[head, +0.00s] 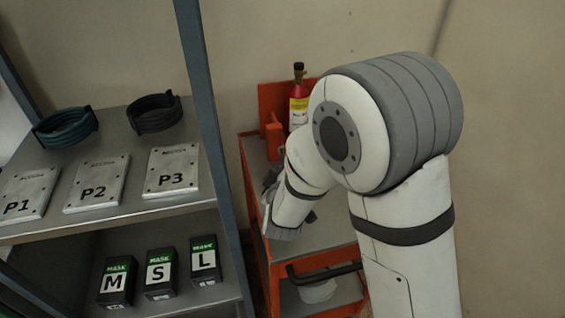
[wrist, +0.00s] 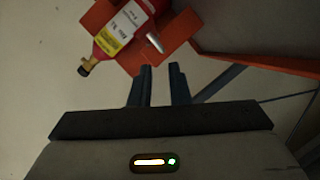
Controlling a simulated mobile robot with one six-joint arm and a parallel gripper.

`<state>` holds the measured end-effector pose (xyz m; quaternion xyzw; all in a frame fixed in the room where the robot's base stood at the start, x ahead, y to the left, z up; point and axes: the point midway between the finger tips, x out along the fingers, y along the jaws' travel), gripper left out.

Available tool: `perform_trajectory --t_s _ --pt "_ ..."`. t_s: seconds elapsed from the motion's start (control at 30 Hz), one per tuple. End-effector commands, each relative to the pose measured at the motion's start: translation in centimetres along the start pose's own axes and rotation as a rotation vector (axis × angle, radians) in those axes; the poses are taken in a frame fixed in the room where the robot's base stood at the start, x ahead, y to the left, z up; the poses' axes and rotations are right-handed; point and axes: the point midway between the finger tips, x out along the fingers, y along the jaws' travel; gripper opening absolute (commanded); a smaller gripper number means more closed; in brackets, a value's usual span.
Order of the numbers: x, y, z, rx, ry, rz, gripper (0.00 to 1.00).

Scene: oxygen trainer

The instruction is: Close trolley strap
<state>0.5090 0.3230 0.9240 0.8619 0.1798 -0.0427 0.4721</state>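A red cylinder with a yellow and white label (head: 299,108) and a dark top stands at the back of the orange trolley (head: 262,225). It also shows at the top of the wrist view (wrist: 125,28). An orange piece (head: 275,140) stands beside the cylinder's base; I cannot tell whether it is the strap. In the wrist view, orange parts (wrist: 172,32) lie against the cylinder, with a small pale metal piece on them. My gripper (wrist: 160,67) is open and empty, its fingertips just short of these orange parts. In the head view my arm hides part of the trolley.
A metal shelf (head: 130,215) stands left of the trolley, its blue-grey post close to my gripper. It holds P1, P2 and P3 plates, coiled hoses (head: 65,127) and boxes marked M, S and L (head: 160,273). A black handle (head: 325,273) crosses the trolley's front. A plain wall is behind.

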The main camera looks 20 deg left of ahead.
Motion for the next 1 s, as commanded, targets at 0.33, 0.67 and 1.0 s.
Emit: perform_trajectory --t_s 0.33,0.67,1.0 --pt "3.7 -0.5 -0.1 -0.031 0.007 0.026 0.16" --pt "7.6 -0.4 -0.3 -0.03 0.01 0.023 0.16" --pt "7.8 -0.5 -0.3 -0.03 0.01 0.022 0.13"
